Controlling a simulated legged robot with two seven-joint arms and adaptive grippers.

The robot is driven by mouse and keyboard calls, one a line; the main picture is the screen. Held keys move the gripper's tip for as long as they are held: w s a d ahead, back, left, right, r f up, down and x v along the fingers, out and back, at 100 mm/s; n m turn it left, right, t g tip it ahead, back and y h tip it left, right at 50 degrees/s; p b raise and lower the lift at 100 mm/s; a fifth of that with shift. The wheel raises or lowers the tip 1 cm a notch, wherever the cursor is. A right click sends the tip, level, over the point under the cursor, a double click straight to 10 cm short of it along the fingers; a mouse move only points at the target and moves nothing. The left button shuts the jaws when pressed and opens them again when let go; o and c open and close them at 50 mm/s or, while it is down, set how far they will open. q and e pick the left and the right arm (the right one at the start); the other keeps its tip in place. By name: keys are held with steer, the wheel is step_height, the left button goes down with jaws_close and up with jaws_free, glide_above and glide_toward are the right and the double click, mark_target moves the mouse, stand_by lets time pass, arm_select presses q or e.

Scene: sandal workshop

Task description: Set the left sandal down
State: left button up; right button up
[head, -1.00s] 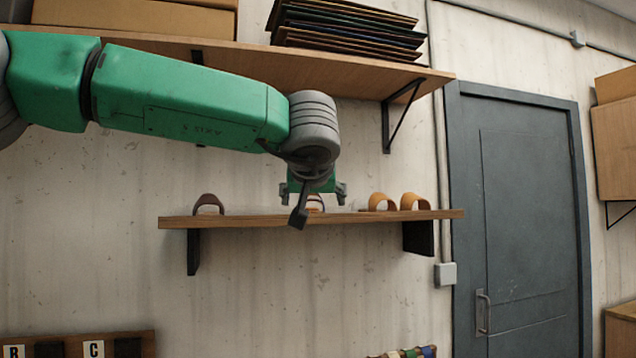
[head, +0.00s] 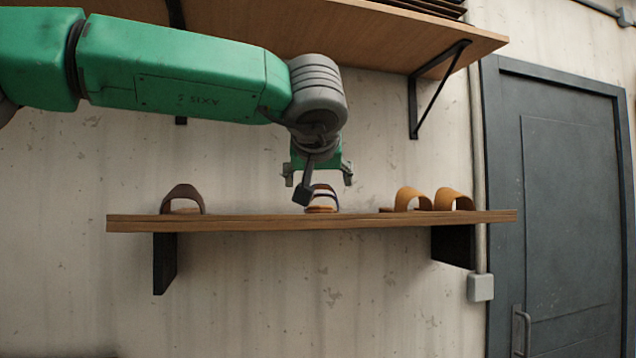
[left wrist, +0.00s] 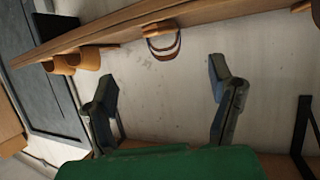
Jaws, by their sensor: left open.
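A sandal with a dark strap and tan sole (head: 321,209) rests on the wooden wall shelf (head: 250,223), near its middle. My left gripper (head: 318,178) is open and empty, just above this sandal in the head view, its wrist partly covering the strap. In the left wrist view the same sandal (left wrist: 157,31) sits beyond and between the spread fingers (left wrist: 163,92), apart from both. My right gripper shows in neither view.
A dark brown sandal (head: 183,197) stands on the shelf's left part. Two tan sandals (head: 411,198) (head: 453,198) stand side by side towards its right end. A higher shelf (head: 380,40) is above my arm. A grey door (head: 570,200) is at right.

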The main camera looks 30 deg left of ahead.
mark_target(320, 208)
arm_select(q)
steer(key=p+x, duration=0.1)
steer(key=x, duration=1.2)
steer(key=shift+w+a+f+p, duration=0.15)
steer(key=shift+w+f+p, duration=0.1)
steer(key=shift+p, duration=0.05)
steer(key=shift+w+a+f, duration=0.15)
steer(key=shift+w+f, duration=0.05)
steer(key=shift+w, duration=0.3)
steer(key=shift+a, duration=0.2)
steer(key=shift+a, duration=0.15)
steer(key=c, duration=1.5)
